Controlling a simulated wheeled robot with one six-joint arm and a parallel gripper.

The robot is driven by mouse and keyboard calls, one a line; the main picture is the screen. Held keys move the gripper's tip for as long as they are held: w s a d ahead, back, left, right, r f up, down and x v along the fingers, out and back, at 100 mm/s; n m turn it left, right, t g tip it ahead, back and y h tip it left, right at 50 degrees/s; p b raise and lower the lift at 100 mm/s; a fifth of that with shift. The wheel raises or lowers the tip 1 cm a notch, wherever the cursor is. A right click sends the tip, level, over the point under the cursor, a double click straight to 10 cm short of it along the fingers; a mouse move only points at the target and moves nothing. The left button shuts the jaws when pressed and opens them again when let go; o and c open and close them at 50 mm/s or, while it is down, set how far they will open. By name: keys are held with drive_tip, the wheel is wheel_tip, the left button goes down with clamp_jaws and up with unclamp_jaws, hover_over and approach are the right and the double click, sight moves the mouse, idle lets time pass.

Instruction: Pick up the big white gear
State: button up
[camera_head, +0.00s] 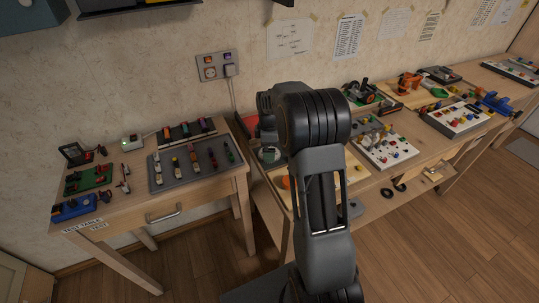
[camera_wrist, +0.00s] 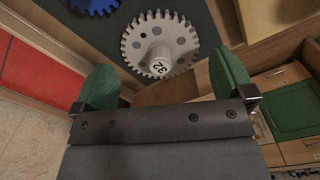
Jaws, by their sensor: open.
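The big white gear (camera_wrist: 160,42) shows in the wrist view at the top middle. It has a toothed rim, several round grey holes and a raised hub with a black number on its end. It lies against a dark green surface (camera_wrist: 100,32). My gripper (camera_wrist: 165,85) has two green fingers spread wide, one at each side of the picture. The gear is ahead of the fingers, with nothing between them gripped. In the head view my arm stands in the middle and hides the gripper; I cannot make out the white gear there.
A blue gear (camera_wrist: 93,4) is close by on the left of the white one. Wooden edging (camera_wrist: 180,90) borders the dark surface. In the head view a small table (camera_head: 150,215) with tool boards stands left, and a long workbench (camera_head: 410,165) with several boards runs right.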

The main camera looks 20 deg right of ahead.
drive_tip(key=shift+f, duration=1)
drive_tip(key=shift+c, duration=0.3)
drive_tip(key=c, duration=0.8)
drive_tip(key=shift+r, duration=0.1)
